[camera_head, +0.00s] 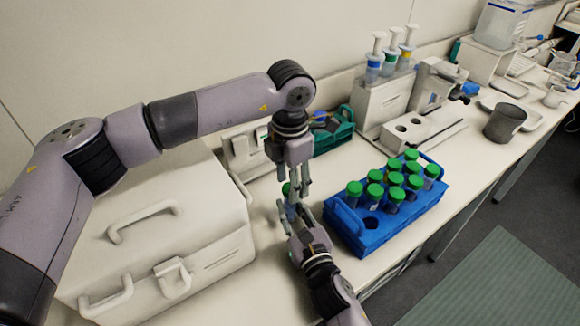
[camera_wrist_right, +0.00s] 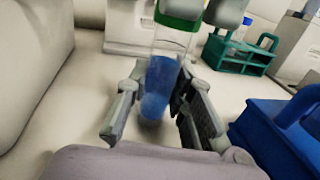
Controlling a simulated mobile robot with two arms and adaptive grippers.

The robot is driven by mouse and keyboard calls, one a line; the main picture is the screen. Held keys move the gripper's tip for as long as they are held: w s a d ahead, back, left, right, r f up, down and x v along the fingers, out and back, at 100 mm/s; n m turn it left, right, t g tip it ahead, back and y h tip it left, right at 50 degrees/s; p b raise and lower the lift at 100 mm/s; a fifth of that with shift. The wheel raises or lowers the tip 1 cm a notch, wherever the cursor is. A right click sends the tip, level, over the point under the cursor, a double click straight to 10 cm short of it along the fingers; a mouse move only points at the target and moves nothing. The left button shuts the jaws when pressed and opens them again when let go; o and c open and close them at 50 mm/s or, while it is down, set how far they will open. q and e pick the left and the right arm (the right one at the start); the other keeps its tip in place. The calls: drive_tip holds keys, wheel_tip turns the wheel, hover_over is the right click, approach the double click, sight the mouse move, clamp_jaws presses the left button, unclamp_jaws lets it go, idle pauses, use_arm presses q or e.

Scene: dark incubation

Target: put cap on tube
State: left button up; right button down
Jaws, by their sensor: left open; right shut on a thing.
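A clear tube with blue liquid (camera_wrist_right: 160,88) stands upright between the fingers of my right gripper (camera_wrist_right: 155,118), which is shut on it. A green cap (camera_wrist_right: 180,10) is at the tube's top; whether it is seated or screwed down cannot be told. In the head view the green cap (camera_head: 287,189) shows between the fingers of my left gripper (camera_head: 294,188), which points down from above and is open around it. My right gripper (camera_head: 293,213) reaches in from below, close under the left one. The fingers hide most of the tube in the head view.
A blue rack (camera_head: 408,226) with several green-capped tubes and an empty hole stands right of the grippers. A white case (camera_head: 220,215) is close on the left. A green rack (camera_head: 338,138) and a white block with holes (camera_head: 425,130) stand behind.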

use_arm(q)
drive_tip(key=shift+f, duration=0.45)
clamp_jaws()
idle(0.3)
drive_tip(key=shift+o, duration=0.7)
unclamp_jaws()
drive_tip(key=shift+r, duration=0.15)
wheel_tip(320, 180, up, 12)
